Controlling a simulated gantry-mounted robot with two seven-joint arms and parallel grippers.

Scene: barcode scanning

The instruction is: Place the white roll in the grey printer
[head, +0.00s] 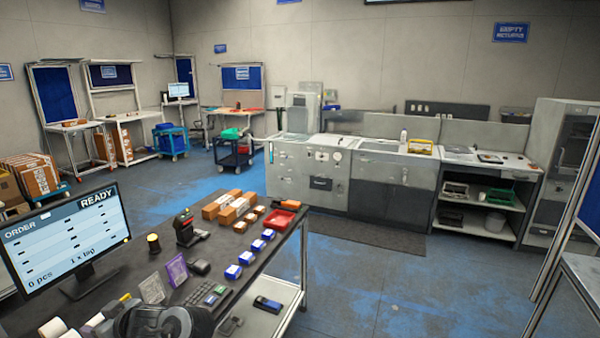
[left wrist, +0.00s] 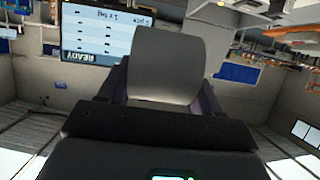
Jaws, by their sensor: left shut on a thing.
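My left gripper (head: 172,325) is at the bottom of the head view, over the near end of the dark table. It is shut on a white roll (head: 180,318). Other white rolls (head: 52,328) lie at the bottom left of the head view. Grey shapes (head: 90,322) beside them are partly cut off, and I cannot tell whether one is the grey printer. My right gripper is not in view.

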